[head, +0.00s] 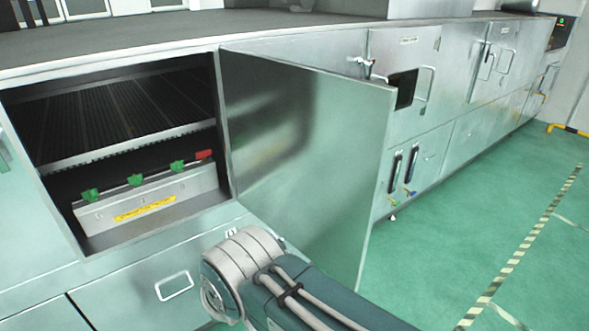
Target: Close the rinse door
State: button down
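The rinse door (305,140) is a flat metal panel, hinged at its left edge beside the opening. It stands wide open, swung out toward me and to the right. The open compartment (130,135) left of it shows dark racks, and a metal bar with green fittings, one red block and a yellow label. My arm shows at the bottom, in front of the door's lower part. The end of my arm and my gripper cannot be made out, so I cannot see whether it touches the door.
A row of metal cabinets (450,90) with handles runs back to the right. A lower panel with a pale handle (173,286) lies below the opening. The green floor (480,225) at the right is clear, with a striped line (525,245) across it.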

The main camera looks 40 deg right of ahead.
aim_at(308, 145)
jog(key=k+l+u, duration=0.2)
jog(key=l, duration=0.25)
jog(key=k+l+u, duration=0.15)
jog(key=k+l, duration=0.2)
jog(key=l+u, duration=0.1)
jog(key=l, duration=0.55)
jog(key=k+l+u, duration=0.15)
jog(key=l, duration=0.5)
jog(key=l+u, duration=0.1)
jog(key=l, duration=0.55)
jog(key=i+l+u, duration=0.25)
jog(key=l+u, duration=0.25)
jog(key=l, duration=0.2)
jog(key=k+j+u, duration=0.3)
jog(key=k+j, duration=0.15)
jog(key=k, duration=0.1)
